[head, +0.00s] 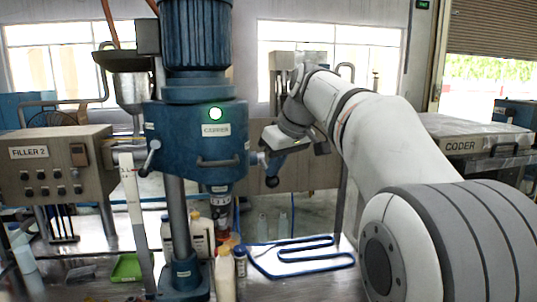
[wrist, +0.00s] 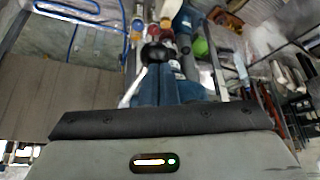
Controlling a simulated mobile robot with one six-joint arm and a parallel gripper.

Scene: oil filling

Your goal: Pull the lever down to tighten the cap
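The blue capper (head: 200,130), with a lit green lamp, stands left of centre in the head view. Its lever has a dark ball knob (head: 271,181) on the right side; a dark round knob also shows in the wrist view (wrist: 156,52). My gripper (head: 268,160) is at the capper's right side, close to the lever. Whether it touches the lever is unclear.
Other bottles (head: 199,238) stand around the capper column on the metal table. A green tray (head: 127,268) lies to the left and a blue tube guide (head: 300,262) to the right. The FILLER 2 box (head: 55,170) stands at left, the CODER unit (head: 470,146) at right.

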